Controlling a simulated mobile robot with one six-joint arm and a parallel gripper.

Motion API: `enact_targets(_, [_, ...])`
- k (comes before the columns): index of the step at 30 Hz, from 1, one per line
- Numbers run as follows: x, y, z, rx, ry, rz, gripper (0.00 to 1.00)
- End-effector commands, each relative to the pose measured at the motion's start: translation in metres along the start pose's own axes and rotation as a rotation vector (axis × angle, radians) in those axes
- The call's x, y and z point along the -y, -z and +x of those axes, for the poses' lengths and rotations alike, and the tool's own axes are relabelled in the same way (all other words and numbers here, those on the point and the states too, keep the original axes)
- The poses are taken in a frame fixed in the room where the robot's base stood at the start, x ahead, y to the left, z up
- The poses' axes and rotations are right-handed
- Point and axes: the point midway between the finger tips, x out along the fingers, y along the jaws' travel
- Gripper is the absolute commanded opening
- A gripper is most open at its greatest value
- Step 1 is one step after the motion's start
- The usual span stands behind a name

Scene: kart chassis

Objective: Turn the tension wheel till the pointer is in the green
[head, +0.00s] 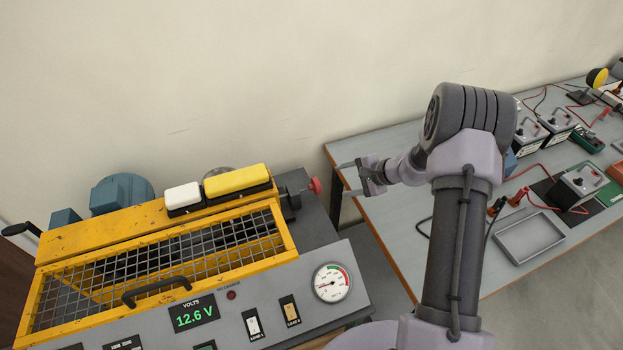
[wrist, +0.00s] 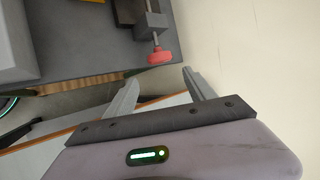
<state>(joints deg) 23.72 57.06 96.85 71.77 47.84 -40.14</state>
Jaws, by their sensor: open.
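The tension wheel is a small red knob (head: 314,186) on a screw at the right end of the yellow-guarded machine. It also shows in the wrist view (wrist: 160,57), just beyond my fingertips. My gripper (head: 341,179) is to the right of the wheel, with its fingers pointing at it. In the wrist view my gripper (wrist: 160,77) is open and empty, the wheel lying ahead of the gap and apart from both fingers. The round white gauge (head: 332,282) on the front panel has coloured marks, including green, along its upper right. Its pointer seems to lie left of the green, but it is small.
The yellow mesh guard (head: 160,262) and grey panel (head: 220,318) fill the left. A voltage display (head: 194,314) reads 12.6 V. A grey bench (head: 385,240) with a tray (head: 530,240), meters and cables stands right. The wall is close behind.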

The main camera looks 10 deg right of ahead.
Motion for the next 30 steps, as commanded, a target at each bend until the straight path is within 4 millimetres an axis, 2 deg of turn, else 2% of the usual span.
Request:
enact_targets(1, [-0.003, -0.001, 0.016, 0.005, -0.003, -0.001, 0.63])
enact_targets(6, [-0.003, -0.002, 0.066, 0.005, -0.004, -0.003, 0.63])
enact_targets(12, [-0.003, -0.002, 0.115, 0.005, -0.003, -0.002, 0.63])
enact_targets(15, [-0.003, -0.002, 0.132, 0.003, -0.003, -0.002, 0.63])
enact_targets(21, [-0.002, -0.002, 0.152, 0.003, -0.003, 0.000, 0.63])
enact_targets(30, [-0.001, -0.002, 0.155, 0.003, -0.002, -0.001, 0.63])
